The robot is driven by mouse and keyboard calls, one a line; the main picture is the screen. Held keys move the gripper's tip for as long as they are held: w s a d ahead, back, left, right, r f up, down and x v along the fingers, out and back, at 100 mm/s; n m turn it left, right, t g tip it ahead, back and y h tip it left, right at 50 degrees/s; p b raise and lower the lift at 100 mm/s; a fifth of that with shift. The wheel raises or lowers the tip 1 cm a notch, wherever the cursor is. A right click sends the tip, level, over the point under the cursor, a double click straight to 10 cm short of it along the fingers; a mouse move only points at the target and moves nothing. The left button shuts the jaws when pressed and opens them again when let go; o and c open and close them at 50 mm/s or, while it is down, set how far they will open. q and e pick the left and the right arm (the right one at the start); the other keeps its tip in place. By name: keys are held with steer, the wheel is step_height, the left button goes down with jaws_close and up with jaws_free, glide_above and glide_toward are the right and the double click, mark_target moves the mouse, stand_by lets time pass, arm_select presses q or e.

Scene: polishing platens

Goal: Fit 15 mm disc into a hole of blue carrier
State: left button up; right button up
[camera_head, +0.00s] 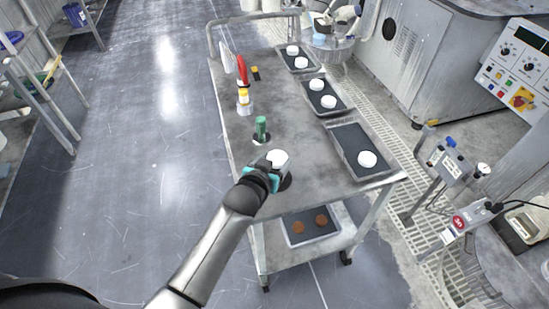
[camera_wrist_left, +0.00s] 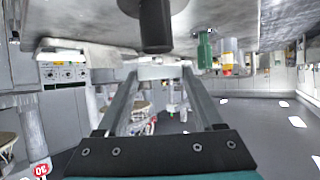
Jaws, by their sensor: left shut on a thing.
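My left gripper (camera_head: 272,168) is above the near left part of the cart's top. It is shut on a white disc (camera_head: 278,157); a pale piece (camera_wrist_left: 160,72) shows between the fingertips in the left wrist view. Other white discs sit on dark trays: one on the near tray (camera_head: 350,139), two on the middle tray (camera_head: 329,112), two on the far tray (camera_head: 305,70). A small blue patch (camera_head: 319,38) shows on the round machine at the back; I cannot tell whether it is the blue carrier. No carrier holes can be made out. My right gripper is not in view.
A dark cylinder (camera_wrist_left: 155,25) is close to the gripper. The lower shelf has a tray with brown discs (camera_head: 321,220).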

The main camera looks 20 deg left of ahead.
arm_select(q)
steer(key=shift+f+b, duration=0.3)
steer(key=shift+f, duration=0.4)
steer(key=shift+f, duration=0.3)
steer(key=o, duration=1.4)
steer(key=p+v, duration=0.2)
steer(key=v, duration=1.3)
steer(key=shift+s+p, duration=0.1)
steer(key=shift+p, duration=0.25)
